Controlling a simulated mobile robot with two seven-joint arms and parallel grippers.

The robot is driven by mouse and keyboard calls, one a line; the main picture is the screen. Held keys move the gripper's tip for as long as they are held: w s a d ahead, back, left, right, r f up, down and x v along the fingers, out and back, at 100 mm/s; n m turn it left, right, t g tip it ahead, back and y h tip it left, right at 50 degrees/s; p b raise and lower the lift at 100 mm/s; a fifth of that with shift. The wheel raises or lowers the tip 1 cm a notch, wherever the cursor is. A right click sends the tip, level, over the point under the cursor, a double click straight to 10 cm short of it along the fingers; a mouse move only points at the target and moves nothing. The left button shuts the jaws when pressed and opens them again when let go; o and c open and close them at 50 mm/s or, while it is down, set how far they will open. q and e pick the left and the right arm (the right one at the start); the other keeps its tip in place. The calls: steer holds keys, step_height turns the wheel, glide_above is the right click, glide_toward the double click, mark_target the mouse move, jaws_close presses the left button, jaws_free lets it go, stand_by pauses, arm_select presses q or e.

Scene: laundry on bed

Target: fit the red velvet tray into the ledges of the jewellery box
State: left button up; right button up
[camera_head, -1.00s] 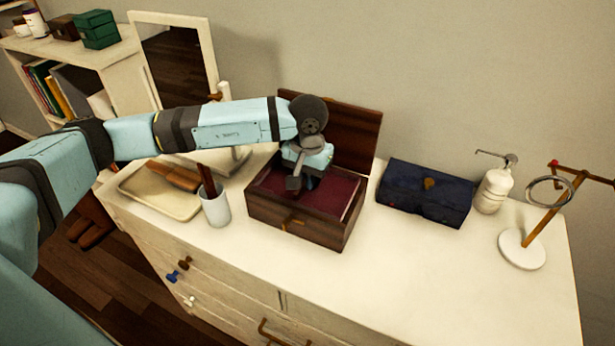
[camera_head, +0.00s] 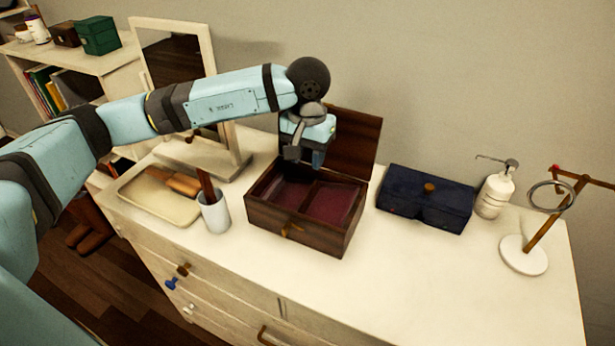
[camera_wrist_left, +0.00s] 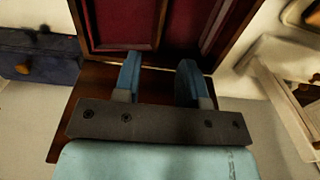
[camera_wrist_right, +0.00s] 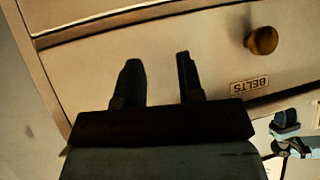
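The dark wooden jewellery box (camera_head: 295,235) stands open on the dresser, its lid (camera_head: 350,145) raised at the back. Inside it lies red velvet in two compartments with a dark divider between them, which looks like the red velvet tray (camera_head: 330,203); no other red tray is in view. It also shows in the left wrist view (camera_wrist_left: 120,22). I cannot tell whether it rests fully on the ledges, which are hidden. My left gripper (camera_head: 305,158) is above the back of the box, fingers apart and empty (camera_wrist_left: 158,80). My right gripper (camera_wrist_right: 157,68) is open and empty before a drawer front.
A dark blue box (camera_head: 425,197) and a white pump bottle (camera_head: 494,192) stand to the right, with a ring stand (camera_head: 523,255) beyond. A white cup (camera_head: 215,213), a cream tray (camera_head: 150,198) and a mirror (camera_head: 170,50) are to the left. The dresser's front right is clear.

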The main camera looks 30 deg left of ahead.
arm_select(q)
step_height(320, 180, up, 6)
steer(key=shift+f, duration=0.15)
stand_by(0.6)
